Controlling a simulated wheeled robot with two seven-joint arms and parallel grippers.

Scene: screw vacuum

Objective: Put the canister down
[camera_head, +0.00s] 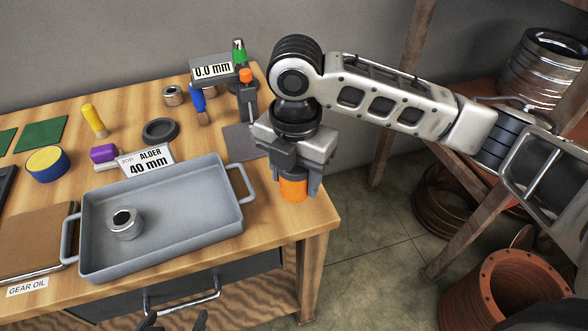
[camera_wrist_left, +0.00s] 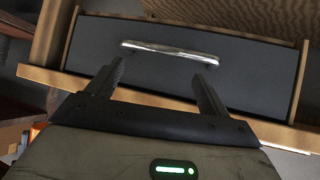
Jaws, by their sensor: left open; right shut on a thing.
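The orange canister (camera_head: 294,189) is in my right gripper (camera_head: 292,182), near the right end of the wooden table (camera_head: 306,214). The gripper's fingers close around its upper part from above. I cannot tell whether its bottom touches the table top. My left gripper (camera_wrist_left: 158,88) is open and empty in the left wrist view, in front of the drawer with a metal handle (camera_wrist_left: 170,49). Its dark fingertips (camera_head: 172,322) show at the bottom edge of the head view, near the same handle (camera_head: 182,294).
A grey tray (camera_head: 180,235) with a metal ring part (camera_head: 125,223) inside stands left of the canister. Behind it are a card reading 40 mm (camera_head: 147,162), a dark ring (camera_head: 160,131) and a gauge stand (camera_head: 247,100). The table's right edge is close to the canister.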

